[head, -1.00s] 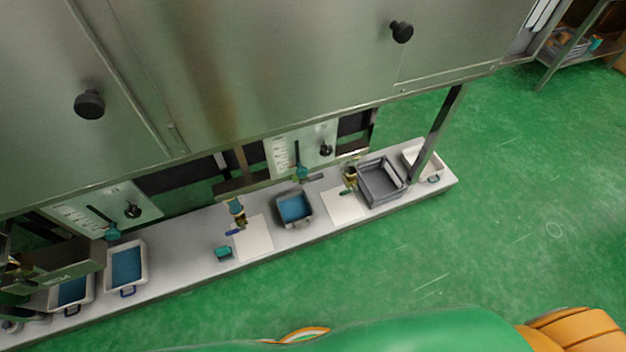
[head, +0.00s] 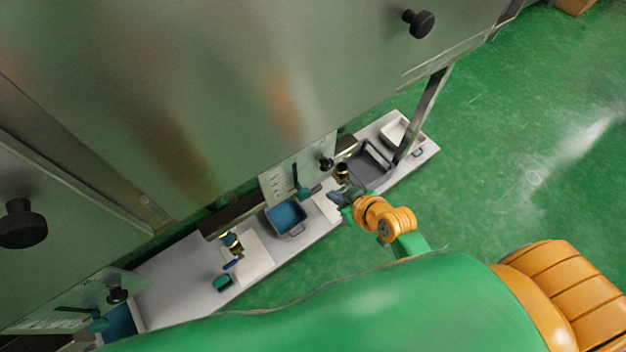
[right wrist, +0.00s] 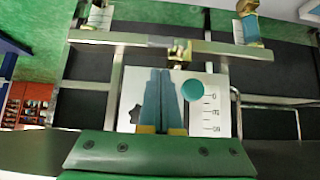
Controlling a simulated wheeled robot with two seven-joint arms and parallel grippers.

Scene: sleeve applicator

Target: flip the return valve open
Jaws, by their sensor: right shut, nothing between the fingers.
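Small brass valves hang under the steel machine above the bench. One (head: 342,172) is by the grey tray, and another (head: 230,242) with a blue handle (head: 233,264) is further left. I cannot tell from a label which is the return valve. My right gripper (head: 334,196) is over the bench beside the right-hand valve. In the right wrist view its fingers (right wrist: 161,74) are shut and empty, pointing towards a brass fitting (right wrist: 180,52) on a steel bar. Whether they touch it is unclear. My left gripper is not in view.
A scale panel (head: 274,185) carries a teal lever (head: 301,184) and a black knob (head: 326,164). A blue-filled tray (head: 287,217), the grey tray (head: 374,177) and a white tray (head: 394,134) stand on the bench (head: 170,278). A steel post (head: 422,112) rises at right.

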